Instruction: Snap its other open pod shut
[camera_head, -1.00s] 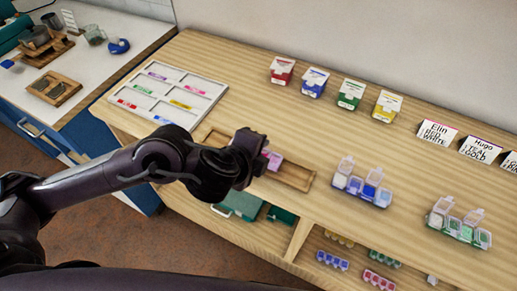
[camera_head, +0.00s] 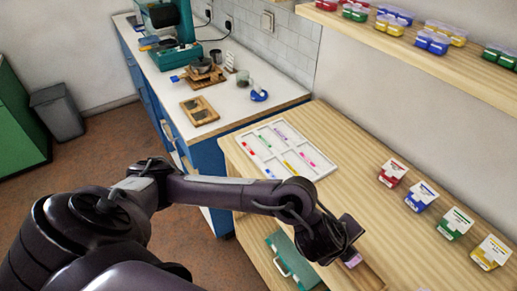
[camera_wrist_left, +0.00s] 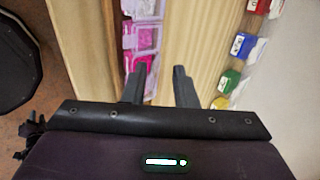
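A pod strip with clear lids and pink beads (camera_wrist_left: 142,38) shows at the top of the left wrist view, just beyond the left finger. I cannot tell which of its lids are shut. A small pink part (camera_head: 352,259) shows beside my left gripper (camera_head: 338,243) in the head view, partly hidden by it. In the left wrist view my left gripper (camera_wrist_left: 160,78) has its two fingers apart with only bare wood between them. My right gripper is out of view.
A white sorting tray (camera_head: 283,147) lies on the wooden bench. Red (camera_head: 392,173), blue (camera_head: 421,196), green (camera_head: 453,223) and yellow (camera_head: 490,252) boxes stand along the wall. A wall shelf (camera_head: 420,47) holds more pods. The bench middle is clear.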

